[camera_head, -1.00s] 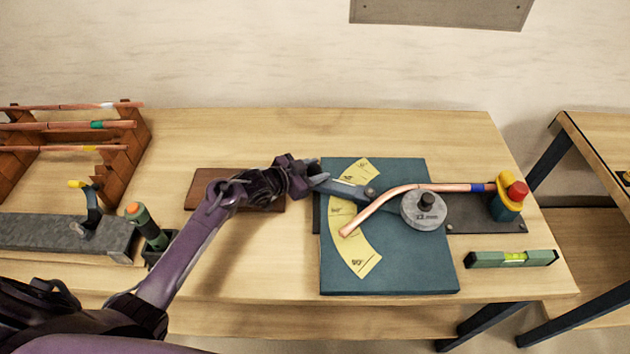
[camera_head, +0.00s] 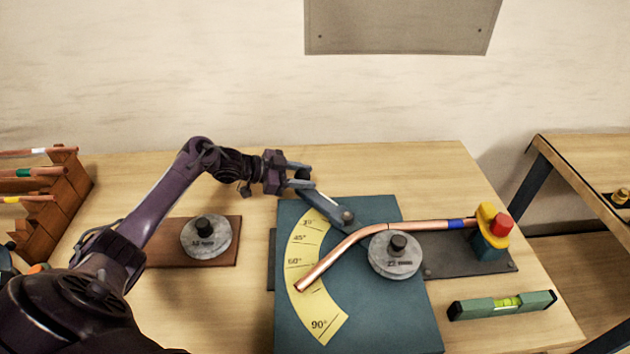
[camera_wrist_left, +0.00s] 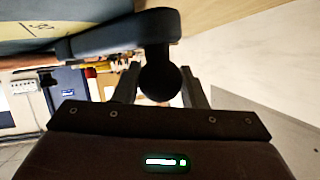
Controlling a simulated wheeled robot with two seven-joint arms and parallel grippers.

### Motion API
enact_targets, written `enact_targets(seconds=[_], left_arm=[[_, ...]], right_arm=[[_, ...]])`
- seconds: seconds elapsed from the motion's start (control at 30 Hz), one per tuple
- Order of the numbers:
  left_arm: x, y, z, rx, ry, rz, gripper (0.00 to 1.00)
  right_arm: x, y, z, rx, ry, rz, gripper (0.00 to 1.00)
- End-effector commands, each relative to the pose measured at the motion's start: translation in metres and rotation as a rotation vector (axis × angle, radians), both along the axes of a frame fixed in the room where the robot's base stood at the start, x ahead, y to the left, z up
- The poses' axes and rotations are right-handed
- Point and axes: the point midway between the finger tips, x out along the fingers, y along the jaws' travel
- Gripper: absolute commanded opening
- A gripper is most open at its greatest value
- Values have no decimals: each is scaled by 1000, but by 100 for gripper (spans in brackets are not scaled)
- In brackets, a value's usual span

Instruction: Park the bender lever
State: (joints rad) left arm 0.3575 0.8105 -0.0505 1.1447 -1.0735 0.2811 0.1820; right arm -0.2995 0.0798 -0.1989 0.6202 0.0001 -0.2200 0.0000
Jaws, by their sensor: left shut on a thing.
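The bender stands on a teal board (camera_head: 395,320) with a yellow angle scale (camera_head: 312,270). Its blue-grey lever (camera_head: 325,206) points up and left from the grey round former (camera_head: 394,255), near the top end of the scale. My left gripper (camera_head: 301,176) is shut on the dark knob at the lever's end; in the left wrist view the round black knob (camera_wrist_left: 162,82) sits between the fingers. A bent copper tube (camera_head: 345,246) lies across the former, its right end at the red and yellow clamp (camera_head: 493,228). My right gripper is not in view.
A second grey former (camera_head: 206,237) sits on a brown board at the left. A green spirit level (camera_head: 502,305) lies at the right front. A wooden rack (camera_head: 55,205) with copper tubes stands far left. The back of the table is clear.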

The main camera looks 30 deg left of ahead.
Motion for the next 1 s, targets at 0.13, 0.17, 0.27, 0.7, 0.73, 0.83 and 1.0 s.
enact_targets(seconds=[0.13, 0.17, 0.27, 0.7, 0.73, 0.83, 1.0], left_arm=[[2, 2, 4, -1, -12, 1, 0], [2, 2, 5, 0, -13, 2, 0], [2, 2, 5, 0, -14, 3, 0], [1, 1, 3, -1, -8, 0, 57], [1, 1, 3, 0, -8, 0, 57], [-1, 3, 3, 1, -7, 0, 57], [-16, 18, 9, 5, -5, -1, 57]], right_arm=[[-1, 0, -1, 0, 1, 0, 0], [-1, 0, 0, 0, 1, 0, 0], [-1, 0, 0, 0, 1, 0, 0], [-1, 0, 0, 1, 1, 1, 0], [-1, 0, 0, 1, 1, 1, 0], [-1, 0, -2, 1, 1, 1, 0], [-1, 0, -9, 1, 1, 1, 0]])
